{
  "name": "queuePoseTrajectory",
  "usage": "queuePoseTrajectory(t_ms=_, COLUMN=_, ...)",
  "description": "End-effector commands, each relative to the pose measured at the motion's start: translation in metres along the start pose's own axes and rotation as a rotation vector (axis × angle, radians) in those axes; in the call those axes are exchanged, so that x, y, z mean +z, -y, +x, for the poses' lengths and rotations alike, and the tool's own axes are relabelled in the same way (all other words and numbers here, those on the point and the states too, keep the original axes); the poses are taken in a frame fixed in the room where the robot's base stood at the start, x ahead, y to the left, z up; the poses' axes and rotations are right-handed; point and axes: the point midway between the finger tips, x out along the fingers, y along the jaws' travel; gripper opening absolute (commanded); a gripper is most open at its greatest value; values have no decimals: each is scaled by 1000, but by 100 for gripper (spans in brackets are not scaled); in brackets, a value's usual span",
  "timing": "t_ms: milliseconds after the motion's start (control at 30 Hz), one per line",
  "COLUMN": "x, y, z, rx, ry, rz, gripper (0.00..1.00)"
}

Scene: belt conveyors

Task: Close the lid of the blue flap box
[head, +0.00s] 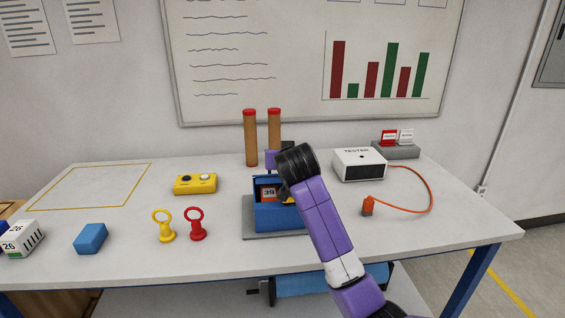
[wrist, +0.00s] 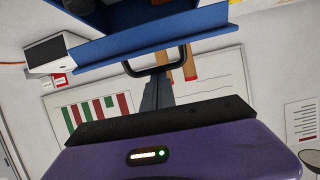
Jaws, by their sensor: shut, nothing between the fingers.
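The blue flap box (head: 281,218) stands on a grey base plate at the middle of the table. Its top is open, and an orange block marked 39 (head: 269,193) shows inside. In the wrist view a blue panel (wrist: 150,42) with a black loop handle (wrist: 157,66) fills the top; I cannot tell for sure whether it is the lid. My gripper (wrist: 157,84) is shut and empty, its fingertips close to this handle; contact is unclear. In the head view my arm hides the fingers and the box's right side.
Two brown cylinders with red tops (head: 262,138) stand behind the box. A white tester (head: 359,164) with an orange cable is to the right. A yellow button box (head: 195,184), yellow and red ring stands (head: 197,226) and a blue block (head: 91,238) lie left.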

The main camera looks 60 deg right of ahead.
Motion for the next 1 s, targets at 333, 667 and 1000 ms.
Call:
queuePoseTrajectory(t_ms=333, x=47, y=-1, z=-13, rx=-11, ry=-272, rz=2, gripper=0)
queuePoseTrajectory(t_ms=667, x=65, y=-2, z=-20, rx=-16, ry=-411, rz=5, gripper=0)
queuePoseTrajectory(t_ms=1000, x=74, y=-2, z=-21, rx=-14, ry=-406, rz=5, gripper=0)
